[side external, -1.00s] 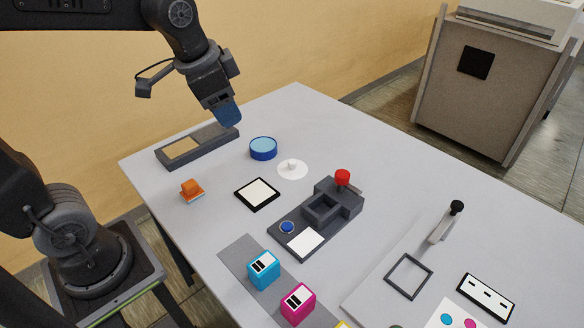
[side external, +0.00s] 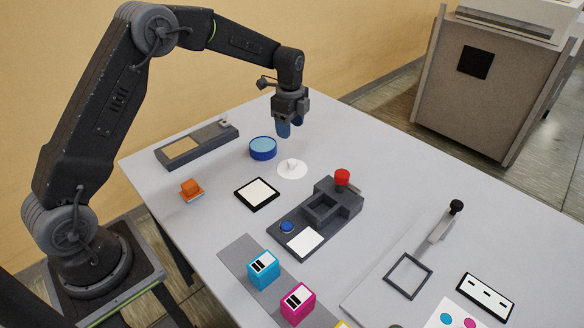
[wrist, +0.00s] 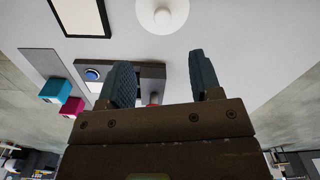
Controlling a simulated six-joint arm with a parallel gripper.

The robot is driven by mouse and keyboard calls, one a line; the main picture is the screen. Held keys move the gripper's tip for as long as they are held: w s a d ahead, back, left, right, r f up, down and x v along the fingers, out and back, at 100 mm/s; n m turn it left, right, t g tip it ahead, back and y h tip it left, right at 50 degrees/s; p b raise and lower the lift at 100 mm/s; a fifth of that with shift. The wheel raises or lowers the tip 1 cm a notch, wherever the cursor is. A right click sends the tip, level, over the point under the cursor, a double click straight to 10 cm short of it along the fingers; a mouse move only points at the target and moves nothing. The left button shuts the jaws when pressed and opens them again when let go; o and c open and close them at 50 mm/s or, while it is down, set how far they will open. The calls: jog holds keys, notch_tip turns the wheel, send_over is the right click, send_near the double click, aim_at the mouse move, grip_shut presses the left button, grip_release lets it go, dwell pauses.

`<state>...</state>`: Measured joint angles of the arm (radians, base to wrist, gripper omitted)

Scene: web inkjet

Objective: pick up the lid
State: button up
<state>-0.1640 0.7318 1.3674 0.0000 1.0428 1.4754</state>
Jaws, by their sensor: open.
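The lid (side external: 292,169) is a flat white disc with a small knob in its middle. It lies on the grey table, right of and nearer the camera than a round blue container (side external: 263,149) with a light blue top. My gripper (side external: 291,129) is open and empty, pointing down above the table behind the lid. In the wrist view the lid (wrist: 161,15) is at the top edge, partly cut off, beyond my spread fingertips (wrist: 160,70). Nothing is between the fingers at the height of the tips.
A dark grey fixture (side external: 318,215) with a red knob (side external: 342,177) stands right of the lid. A black-framed white pad (side external: 257,194), an orange block (side external: 191,189) and a long grey tray (side external: 170,157) lie to the left. Cyan (side external: 263,270) and magenta (side external: 298,303) cartridges stand in front.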

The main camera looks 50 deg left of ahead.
send_over(292, 161)
jog(key=f, duration=0.7)
jog(key=shift+s+a, duration=0.1)
jog(key=shift+s, duration=0.1)
jog(key=shift+w+f, duration=0.2)
jog(key=shift+f, duration=2.7)
jog(key=shift+c, duration=0.4)
jog(key=c, duration=0.9)
